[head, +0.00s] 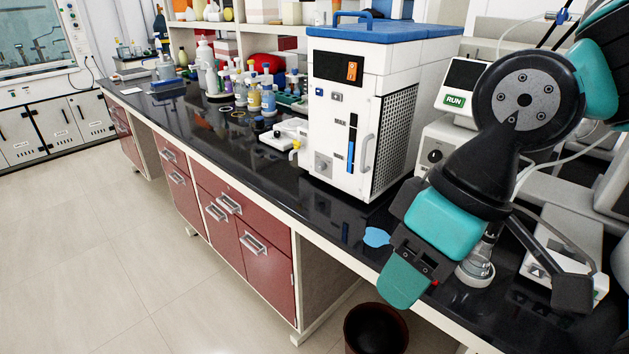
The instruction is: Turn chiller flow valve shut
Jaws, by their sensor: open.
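The chiller (340,120) is a white box with a blue top and a side grille, standing on the black bench. Its front has a dark display, an orange switch, a blue level strip marked MAX and a round grey fitting (322,166) low down. My gripper (390,262) is at the front edge of the bench, right of and below the chiller, pointing down-left. It is open, apart from the chiller, with nothing visible in it.
Several bottles (252,95) crowd the bench left of the chiller. A white device marked RUN (462,85) stands behind my arm. A glass vessel (475,270) is close beside my gripper. A dark bin (375,330) stands on the floor below. The floor at left is clear.

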